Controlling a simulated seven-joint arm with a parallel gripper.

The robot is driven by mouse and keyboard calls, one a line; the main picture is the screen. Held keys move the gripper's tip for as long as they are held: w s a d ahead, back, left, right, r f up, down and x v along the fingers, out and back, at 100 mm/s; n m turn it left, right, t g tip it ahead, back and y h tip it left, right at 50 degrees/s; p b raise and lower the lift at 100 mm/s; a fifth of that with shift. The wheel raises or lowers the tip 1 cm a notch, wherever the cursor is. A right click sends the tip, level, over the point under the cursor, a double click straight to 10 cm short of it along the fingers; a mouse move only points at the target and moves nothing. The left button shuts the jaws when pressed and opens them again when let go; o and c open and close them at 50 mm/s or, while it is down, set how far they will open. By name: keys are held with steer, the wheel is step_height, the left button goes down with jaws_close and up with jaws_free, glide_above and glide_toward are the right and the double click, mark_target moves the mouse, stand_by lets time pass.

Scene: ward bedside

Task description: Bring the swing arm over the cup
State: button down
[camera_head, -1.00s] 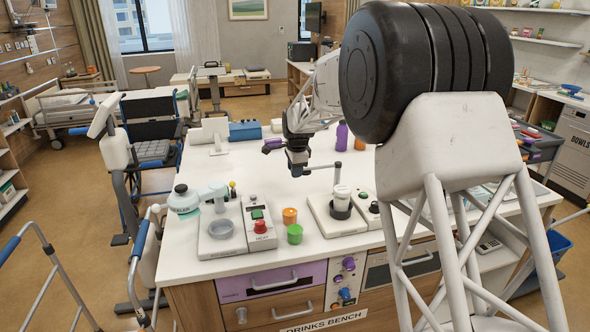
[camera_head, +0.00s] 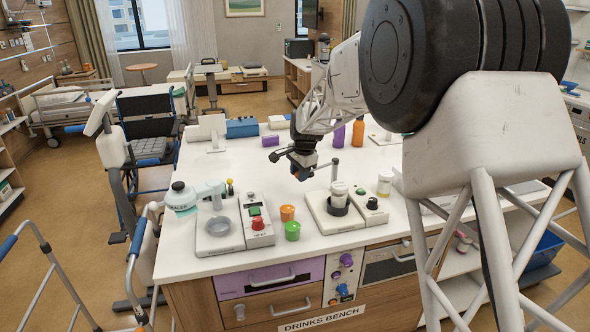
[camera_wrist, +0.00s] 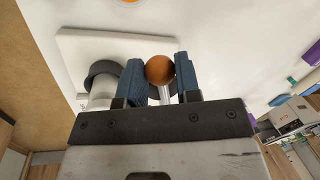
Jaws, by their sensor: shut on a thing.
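The station with the swing arm has a pale base (camera_head: 318,207) on the drinks bench. A thin grey post (camera_head: 335,170) rises behind a white cup-like cylinder (camera_head: 340,188), which stands in a black ring (camera_head: 337,207). My gripper (camera_head: 303,171) is left of the post and above the base's back-left side. In the wrist view, my gripper's blue fingers (camera_wrist: 159,64) are shut on an orange ball knob (camera_wrist: 160,70), with a grey rod below it. A dark ring (camera_wrist: 104,70) and a white cylinder (camera_wrist: 101,94) are left of the fingers. The bar linking knob and post is hard to make out.
A second station with a grey dish (camera_head: 218,227) and red button (camera_head: 258,223) stands at left. Orange (camera_head: 287,213) and green (camera_head: 292,231) cups stand between the stations. A jar (camera_head: 385,183) stands right. Bottles (camera_head: 358,134) stand behind. The bench's middle left is clear.

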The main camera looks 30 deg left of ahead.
steer(key=shift+w+d+n+g, duration=0.2)
steer(key=shift+d+n+g, duration=0.15)
steer(key=shift+d+n, duration=1.9)
steer(key=shift+w+d+n+g, duration=0.25)
steer(key=shift+d+n, duration=1.3)
steer(key=shift+d, duration=1.25)
steer(key=shift+w+d+n+g, duration=0.15)
steer(key=shift+d+n+g, duration=0.25)
steer(key=shift+d+n, duration=1.85)
steer(key=shift+d+m, duration=0.35)
steer(key=c, duration=0.8)
jaws_free()
steer(key=shift+r, duration=0.1)
steer(key=v, duration=0.7)
steer(key=shift+w+r, duration=0.1)
steer(key=shift+r, duration=0.2)
